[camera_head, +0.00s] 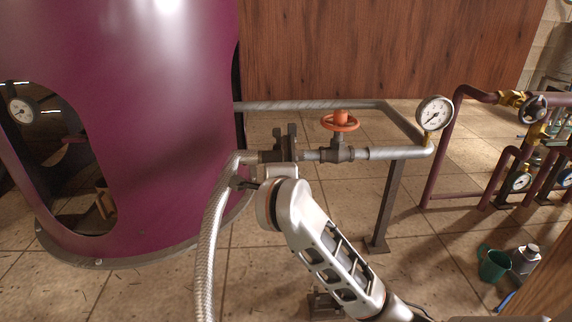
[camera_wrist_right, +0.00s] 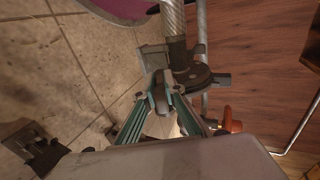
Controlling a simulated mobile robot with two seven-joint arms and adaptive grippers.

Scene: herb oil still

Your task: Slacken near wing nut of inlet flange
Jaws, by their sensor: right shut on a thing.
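The inlet flange (camera_head: 284,143) is a dark metal clamp joint between the braided hose (camera_head: 210,235) and the steel pipe. It also shows in the wrist view (camera_wrist_right: 197,78), with the hose (camera_wrist_right: 173,22) running into it. The near wing nut (camera_wrist_right: 160,90) is a small grey piece on the near side of the flange. My right gripper (camera_wrist_right: 162,104) is shut on the near wing nut, its two teal fingers on either side. In the head view my right wrist hides the nut and most of the fingers. My left gripper is in neither view.
A valve with an orange handwheel (camera_head: 340,122) and a pressure gauge (camera_head: 435,113) are right of the flange. The purple still (camera_head: 140,120) stands close on the left. Open tiled floor lies below.

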